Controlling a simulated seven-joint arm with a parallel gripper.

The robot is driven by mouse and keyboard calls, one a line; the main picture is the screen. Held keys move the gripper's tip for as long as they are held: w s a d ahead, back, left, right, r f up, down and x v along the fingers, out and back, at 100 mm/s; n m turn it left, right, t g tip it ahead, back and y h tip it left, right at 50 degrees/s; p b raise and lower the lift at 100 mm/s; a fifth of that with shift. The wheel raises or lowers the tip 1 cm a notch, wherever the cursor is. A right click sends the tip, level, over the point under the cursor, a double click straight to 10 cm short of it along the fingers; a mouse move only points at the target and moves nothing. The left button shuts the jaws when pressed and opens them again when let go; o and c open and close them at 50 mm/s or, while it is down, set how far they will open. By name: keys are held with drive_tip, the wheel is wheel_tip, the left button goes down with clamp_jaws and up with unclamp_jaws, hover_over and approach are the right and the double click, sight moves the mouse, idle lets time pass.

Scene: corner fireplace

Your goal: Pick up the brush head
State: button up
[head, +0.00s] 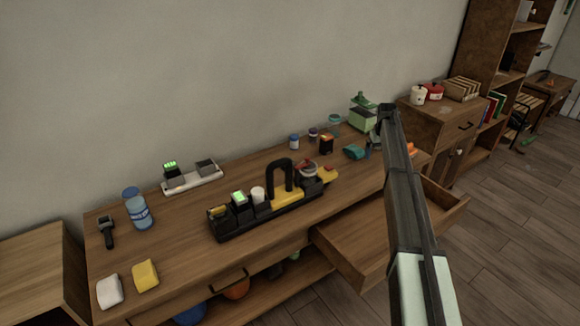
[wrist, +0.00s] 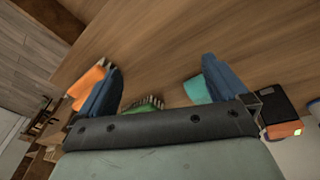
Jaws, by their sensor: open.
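In the wrist view, a small green piece with bristles (wrist: 146,103) shows between my fingers, partly hidden by the gripper's dark palm; it looks like a brush head. An orange piece with a bristle edge (wrist: 88,82) lies by the left finger, and I cannot tell for sure which of the two is the brush head. The orange piece also shows in the head view (head: 410,148), beside my arm. My gripper (wrist: 161,68) is open, its blue fingers apart over the wooden tabletop, with nothing clearly held. In the head view my arm mostly hides it.
A teal object (head: 355,152) lies near my gripper, touching or close to the right finger in the wrist view (wrist: 193,90). A black tool tray (head: 225,228) stands mid-table. A green box (head: 362,119) is behind. An open drawer (head: 350,262) juts out in front.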

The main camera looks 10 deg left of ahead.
drive_tip(key=s+a+r+n+g, duration=0.1)
drive_tip(key=s+a+r+n, duration=0.15)
drive_tip(key=a, duration=1.05)
drive_tip(key=s+a+r+n, duration=0.1)
drive_tip(key=a+r, duration=0.2)
drive_tip(key=a, duration=0.9)
drive_tip(key=s+a+r+n+g, duration=0.1)
drive_tip(key=s+a+r+n, duration=0.1)
drive_tip(key=a, duration=1.1)
drive_tip(key=shift+y, duration=0.4)
drive_tip(key=f, duration=0.8)
drive_tip(key=shift+s+d, duration=0.1)
drive_tip(key=shift+d, duration=0.15)
drive_tip(key=shift+s+d+f, duration=0.1)
drive_tip(key=shift+f, duration=1.25)
drive_tip(key=shift+s+d+f, duration=0.1)
drive_tip(key=shift+f, duration=1.2)
drive_tip(key=c, duration=1)
drive_tip(key=shift+c, duration=0.2)
